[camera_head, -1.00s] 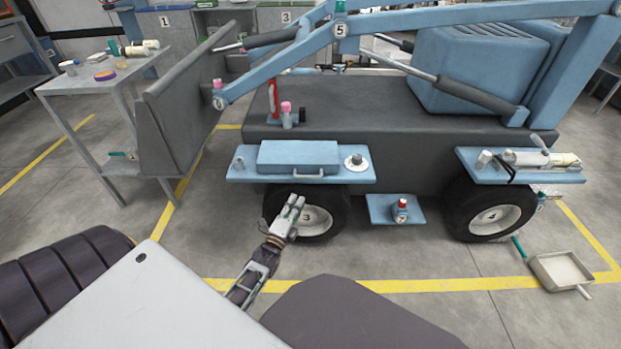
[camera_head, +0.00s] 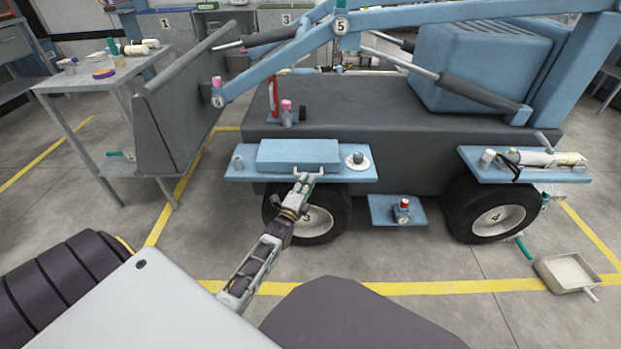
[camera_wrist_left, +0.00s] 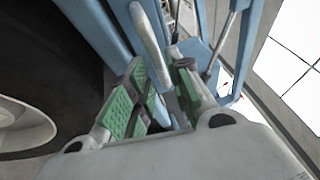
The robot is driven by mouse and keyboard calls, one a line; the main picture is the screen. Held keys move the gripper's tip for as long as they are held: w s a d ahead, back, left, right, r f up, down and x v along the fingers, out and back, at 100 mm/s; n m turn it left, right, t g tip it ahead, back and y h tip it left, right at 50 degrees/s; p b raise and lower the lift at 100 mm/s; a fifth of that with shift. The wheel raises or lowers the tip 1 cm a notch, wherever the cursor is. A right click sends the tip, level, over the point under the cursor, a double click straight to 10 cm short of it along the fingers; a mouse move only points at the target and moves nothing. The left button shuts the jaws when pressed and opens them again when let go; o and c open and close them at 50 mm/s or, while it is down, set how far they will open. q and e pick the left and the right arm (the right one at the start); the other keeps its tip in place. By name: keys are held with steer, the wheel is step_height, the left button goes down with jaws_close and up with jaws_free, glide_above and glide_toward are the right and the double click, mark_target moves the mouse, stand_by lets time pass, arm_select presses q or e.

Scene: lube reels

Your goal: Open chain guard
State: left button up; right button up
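The chain guard is likely the blue box-like cover (camera_head: 298,152) on the blue ledge (camera_head: 360,176) above wheel 3. Its front handle is hidden by my gripper in the head view. In the left wrist view a pale handle bar (camera_wrist_left: 149,38) stands between the green-padded fingers. My left gripper (camera_head: 308,176) is at the cover's front, fingers spread around the bar; it also shows in the left wrist view (camera_wrist_left: 161,72). A gap shows between the fingers, and I cannot tell whether either pad touches the bar. My right gripper is out of view.
Wheel 3 (camera_head: 312,222) is just below. A lower step (camera_head: 392,216) holds a red-capped item. A tray (camera_head: 567,272) lies on the floor at right.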

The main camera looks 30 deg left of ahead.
arm_select(q)
steer(key=shift+b+x, duration=0.55)
steer(key=shift+x, duration=1.3)
jaws_close()
